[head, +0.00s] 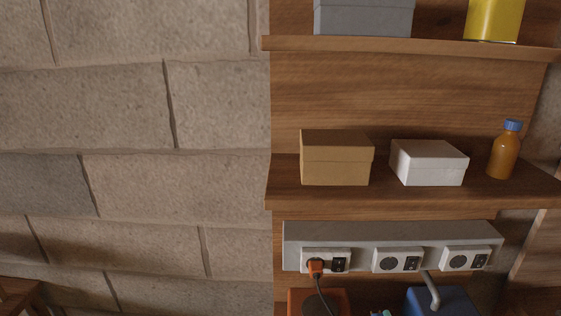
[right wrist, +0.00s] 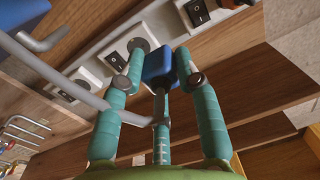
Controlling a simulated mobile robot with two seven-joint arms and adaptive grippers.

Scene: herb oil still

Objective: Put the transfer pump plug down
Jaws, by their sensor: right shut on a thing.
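My right gripper (right wrist: 161,70) has teal fingers and is shut on a blue plug (right wrist: 158,62), with a dark cord (right wrist: 160,105) running back from it. I take this to be the transfer pump plug. It is close in front of the grey socket strip (right wrist: 93,45); I cannot tell whether it touches the strip. In the head view the strip (head: 390,236) has three sockets, and an orange plug (head: 316,267) is in the left one. Only a teal bit, perhaps my right gripper, shows at the bottom edge there. My left gripper is not in view.
Below the strip are an orange box (head: 318,303) and a blue box (head: 455,299) with a grey bent pipe (head: 431,290). The shelf above (head: 415,197) holds a tan box (head: 335,163), a white box (head: 428,165) and an amber bottle (head: 504,157).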

